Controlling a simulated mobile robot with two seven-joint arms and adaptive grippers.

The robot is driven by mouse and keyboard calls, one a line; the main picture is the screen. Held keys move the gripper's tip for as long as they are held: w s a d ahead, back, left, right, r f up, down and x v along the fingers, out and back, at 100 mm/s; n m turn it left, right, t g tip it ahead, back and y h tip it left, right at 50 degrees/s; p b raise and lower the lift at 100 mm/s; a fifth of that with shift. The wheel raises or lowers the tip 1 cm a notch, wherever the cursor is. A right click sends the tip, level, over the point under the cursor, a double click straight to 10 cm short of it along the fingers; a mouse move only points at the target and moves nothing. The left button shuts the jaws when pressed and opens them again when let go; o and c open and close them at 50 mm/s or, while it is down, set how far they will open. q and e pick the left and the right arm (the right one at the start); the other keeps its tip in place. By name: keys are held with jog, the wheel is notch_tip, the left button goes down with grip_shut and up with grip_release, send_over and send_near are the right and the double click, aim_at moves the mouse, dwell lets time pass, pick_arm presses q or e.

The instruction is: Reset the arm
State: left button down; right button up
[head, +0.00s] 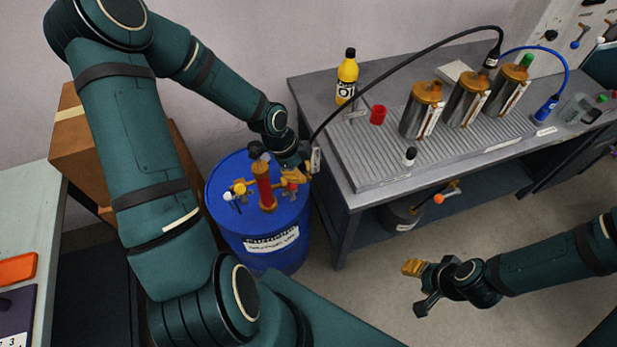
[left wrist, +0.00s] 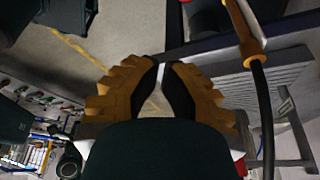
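My left gripper (head: 296,174) is over the right side of the top of the blue drum (head: 262,247), close to the red and brass pump (head: 265,187). In the left wrist view its yellow fingers with black pads (left wrist: 163,80) stand slightly apart, with nothing visible between them. The black hose (head: 400,66) ends beside this gripper in the head view. In the left wrist view the hose (left wrist: 265,115) and its brass fitting (left wrist: 244,40) are right of the fingers. My right gripper (head: 420,285) is open and empty above the floor.
The grey bench (head: 335,168) holds metal canisters (head: 421,112), a yellow bottle (head: 347,80), a red cup (head: 378,115) and a blue hose (head: 567,80). Cardboard boxes (head: 75,135) stand behind my left arm. Open floor (head: 365,285) lies between drum and right gripper.

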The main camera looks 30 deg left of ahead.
pick_arm(q)
jog(key=v, duration=0.2)
jog(key=shift+s+a+r+p, duration=0.25)
jog(key=shift+a+p, duration=0.05)
jog(key=s+d+f+n, duration=0.3)
jog(key=d+f+n, duration=0.1)
jog(key=d+n, duration=0.4)
jog(key=s+d+f+n, duration=0.3)
jog(key=d+f+n, duration=0.2)
jog(key=d+n, duration=0.3)
jog(key=shift+d+n+t, duration=0.3)
jog(key=shift+d, duration=0.7)
